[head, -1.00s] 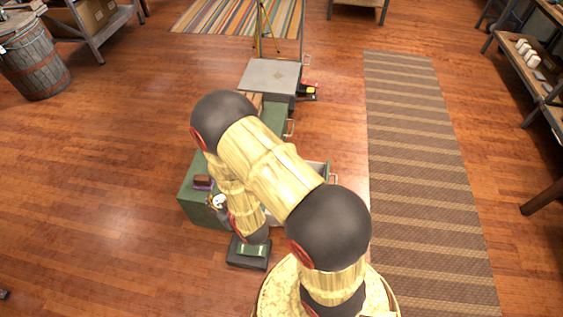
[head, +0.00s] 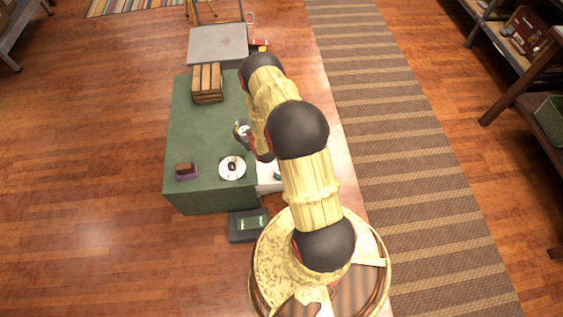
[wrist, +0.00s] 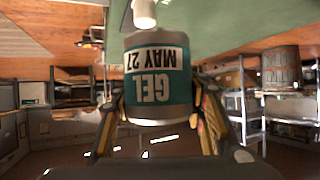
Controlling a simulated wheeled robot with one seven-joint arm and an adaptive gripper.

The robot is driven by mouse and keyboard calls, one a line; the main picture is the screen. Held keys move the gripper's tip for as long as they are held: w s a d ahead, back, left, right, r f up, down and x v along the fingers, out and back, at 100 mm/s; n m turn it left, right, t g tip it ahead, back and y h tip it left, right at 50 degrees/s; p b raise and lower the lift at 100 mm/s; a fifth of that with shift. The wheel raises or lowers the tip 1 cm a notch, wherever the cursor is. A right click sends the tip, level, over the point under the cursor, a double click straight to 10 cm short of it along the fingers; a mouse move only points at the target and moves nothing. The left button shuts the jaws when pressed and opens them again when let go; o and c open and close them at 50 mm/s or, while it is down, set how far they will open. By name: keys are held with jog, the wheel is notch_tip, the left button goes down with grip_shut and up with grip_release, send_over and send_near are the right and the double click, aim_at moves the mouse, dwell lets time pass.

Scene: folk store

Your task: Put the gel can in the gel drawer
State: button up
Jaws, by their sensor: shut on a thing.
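The gel can (wrist: 158,90) is a silver can with a teal label reading "GEL MAY 27", upside down in the wrist view. My gripper (wrist: 160,112) is shut on it, with a finger on each side. In the head view my gripper (head: 242,131) is over the right part of the green cabinet (head: 195,135), and the arm partly hides it. An open drawer (head: 268,176) with a pale inside juts out from the cabinet's right side, below and right of my gripper. My arm hides much of it, and its label cannot be read.
On the cabinet top are a white plate (head: 232,176) with a dark item, a small brown and purple item (head: 186,171) and a wooden crate (head: 207,84). A grey-topped stand (head: 217,45) is behind. A dark box (head: 247,225) sits in front. The striped runner at right is clear.

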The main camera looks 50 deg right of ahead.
jog(key=s+d+f+m+g+h+b, duration=0.1)
jog(key=s+d+f, duration=0.2)
jog(key=d+f, duration=0.55)
jog(key=s+d+f+m+h, duration=0.1)
jog(key=s+d+f, duration=0.35)
jog(key=d, duration=0.75)
jog(key=f+b, duration=0.1)
jog(key=f, duration=0.4)
jog(key=f+b, duration=0.1)
jog(key=f, duration=0.2)
jog(key=shift+w+b, duration=0.3)
jog(key=shift+w, duration=0.05)
jog(key=shift+d+f+b, duration=0.1)
jog(key=shift+f+b, duration=0.95)
jog(key=shift+f, duration=1.2)
jog(key=shift+r, duration=0.1)
jog(key=o, duration=1.4)
